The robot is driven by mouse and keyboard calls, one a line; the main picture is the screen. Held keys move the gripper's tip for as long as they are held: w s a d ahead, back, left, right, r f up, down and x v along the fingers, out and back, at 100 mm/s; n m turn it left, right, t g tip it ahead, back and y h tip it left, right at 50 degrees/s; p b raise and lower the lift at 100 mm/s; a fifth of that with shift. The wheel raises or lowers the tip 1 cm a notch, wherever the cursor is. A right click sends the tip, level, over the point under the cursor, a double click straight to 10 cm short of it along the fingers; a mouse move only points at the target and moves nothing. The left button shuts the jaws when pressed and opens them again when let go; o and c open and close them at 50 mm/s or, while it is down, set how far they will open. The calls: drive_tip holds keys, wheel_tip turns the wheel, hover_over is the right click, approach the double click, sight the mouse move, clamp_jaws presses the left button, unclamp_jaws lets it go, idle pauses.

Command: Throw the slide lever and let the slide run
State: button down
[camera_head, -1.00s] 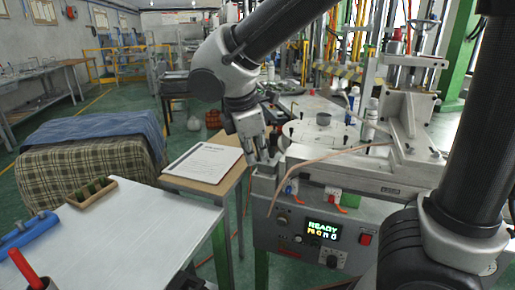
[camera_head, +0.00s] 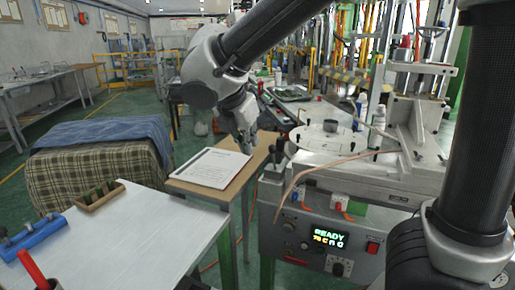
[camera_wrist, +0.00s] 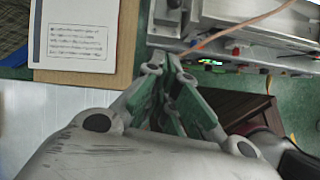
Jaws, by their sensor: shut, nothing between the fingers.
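The wax machine (camera_head: 310,222) stands at the right. I cannot tell which is the slide lever. My gripper (camera_head: 245,143) is shut and empty, over the wooden side table's right part, left of the machine and apart from both levers. In the wrist view my gripper's fingers (camera_wrist: 168,92) are together, and the machine's front edge with red and blue parts lies above and right of them.
The lit panel (camera_head: 328,238) reads READY, with a red switch (camera_head: 373,248) beside it. A printed sheet (camera_head: 212,167) lies on the wooden side table (camera_head: 240,178). A pale bench (camera_head: 150,235) is at front left. A copper-coloured hose (camera_head: 345,160) crosses above the machine's front edge.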

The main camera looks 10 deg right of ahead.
sight(274, 157)
drive_tip(key=w+d+f, duration=0.5)
drive_tip(key=w+f, duration=0.1)
drive_tip(key=f, duration=0.1)
drive_tip(key=shift+w+d, duration=0.2)
drive_tip(key=shift+w, duration=0.05)
idle(0.4)
drive_tip(key=shift+w+d+r+g, duration=0.15)
drive_tip(key=shift+w+r+g, duration=0.05)
drive_tip(key=shift+r+g, duration=0.1)
